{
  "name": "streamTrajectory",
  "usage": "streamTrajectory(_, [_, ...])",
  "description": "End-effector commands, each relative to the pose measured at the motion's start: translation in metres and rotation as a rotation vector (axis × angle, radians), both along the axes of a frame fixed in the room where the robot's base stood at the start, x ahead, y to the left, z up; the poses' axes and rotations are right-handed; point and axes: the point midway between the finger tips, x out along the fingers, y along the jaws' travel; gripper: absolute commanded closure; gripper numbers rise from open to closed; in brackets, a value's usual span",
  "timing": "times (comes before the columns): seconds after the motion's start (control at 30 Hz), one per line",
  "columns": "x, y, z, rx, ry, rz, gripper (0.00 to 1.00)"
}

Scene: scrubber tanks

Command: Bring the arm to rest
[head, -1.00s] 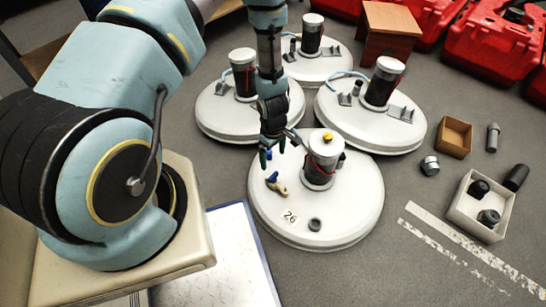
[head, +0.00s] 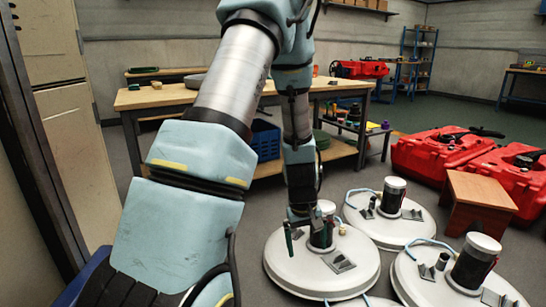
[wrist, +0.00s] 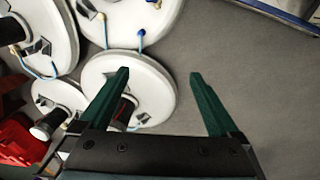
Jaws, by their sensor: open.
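My arm reaches from the bottom of the head view up and over, then hangs down near the middle. My gripper (head: 306,234) is at its lower end, in front of the dark motor of a round white tank lid (head: 300,268). In the wrist view my gripper (wrist: 160,75) shows two dark green fingers spread wide, with nothing between them. The gripper's height above the lid is hard to tell.
More white lids with motors (head: 395,218) stand to the right. A wooden stool (head: 478,205) and red cases (head: 440,152) are beyond them. A wooden workbench (head: 150,97) with a blue crate (head: 265,140) is behind my arm. Open grey floor (wrist: 250,75) lies at right in the wrist view.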

Motion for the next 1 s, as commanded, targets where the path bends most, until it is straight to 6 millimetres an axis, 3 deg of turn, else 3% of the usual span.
streamTrajectory(0.03, [0.001, 0.017, 0.024, 0.001, -0.020, -0.020, 0.03])
streamTrajectory(0.2, [-0.014, 0.072, 0.081, 0.031, -0.058, -0.113, 0.03])
streamTrajectory(0.4, [-0.039, 0.119, 0.121, 0.078, -0.085, -0.189, 0.03])
streamTrajectory(0.6, [-0.064, 0.155, 0.147, 0.127, -0.102, -0.237, 0.03])
streamTrajectory(1.0, [-0.068, 0.158, 0.233, 0.134, -0.100, -0.248, 0.03])
